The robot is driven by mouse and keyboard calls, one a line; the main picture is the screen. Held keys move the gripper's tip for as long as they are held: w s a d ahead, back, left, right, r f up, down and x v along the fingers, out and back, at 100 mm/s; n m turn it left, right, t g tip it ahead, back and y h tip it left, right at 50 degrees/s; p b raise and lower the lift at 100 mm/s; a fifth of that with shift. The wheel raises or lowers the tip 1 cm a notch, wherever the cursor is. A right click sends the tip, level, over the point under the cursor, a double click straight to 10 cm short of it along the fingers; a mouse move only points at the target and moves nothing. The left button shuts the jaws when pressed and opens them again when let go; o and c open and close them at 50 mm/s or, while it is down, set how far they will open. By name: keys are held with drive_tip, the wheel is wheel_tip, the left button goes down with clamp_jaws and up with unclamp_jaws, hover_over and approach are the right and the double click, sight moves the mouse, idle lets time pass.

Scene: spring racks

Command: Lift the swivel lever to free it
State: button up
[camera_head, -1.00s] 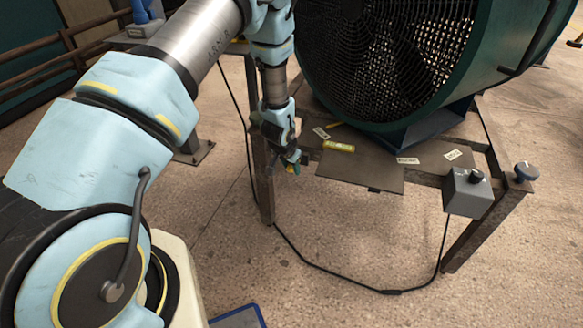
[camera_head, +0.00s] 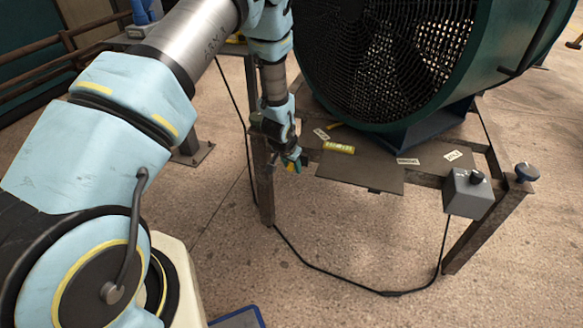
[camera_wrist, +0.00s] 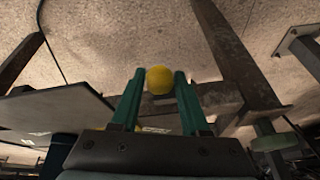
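A yellow ball-shaped knob (camera_wrist: 160,80), perhaps the end of the swivel lever, shows between the green fingertips in the wrist view. The lever's shaft and pivot cannot be made out. My gripper (camera_wrist: 160,90) has its two fingers apart, one on each side of the ball. Narrow gaps seem to show between the ball and the fingers. In the head view my gripper (camera_head: 291,162) points down beside the left front corner of the fan's stand, with a bit of yellow at its fingertips. The arm and fingers hide most of the knob there.
A large green fan (camera_head: 400,60) stands on a rusty metal stand (camera_head: 266,195) with a dark plate (camera_head: 360,172). A black cable (camera_head: 340,286) lies on the floor.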

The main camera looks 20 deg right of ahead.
drive_tip(key=shift+o, duration=1.4)
drive_tip(key=shift+f, duration=0.1)
drive_tip(key=shift+a, duration=0.1)
drive_tip(key=b+v, duration=0.1)
drive_tip(key=v, duration=1)
drive_tip(key=w+a+r+n+y+p, duration=0.2)
drive_tip(key=a+r+n, duration=0.2)
drive_tip(key=a+r, duration=0.95)
drive_tip(key=s+a+r+n+p, duration=0.1)
drive_tip(key=s+a+r+n, duration=0.2)
drive_tip(key=a, duration=0.6)
drive_tip(key=s+a+r+n+g+y, duration=0.1)
drive_tip(key=s+a+r+n, duration=0.2)
drive_tip(key=a, duration=0.7)
drive_tip(key=s+r, duration=0.2)
drive_tip(key=s, duration=0.2)
drive_tip(key=shift+a+r+n+g+p, duration=0.2)
drive_tip(key=shift+a+n+g+p, duration=0.1)
drive_tip(key=shift+p, duration=0.1)
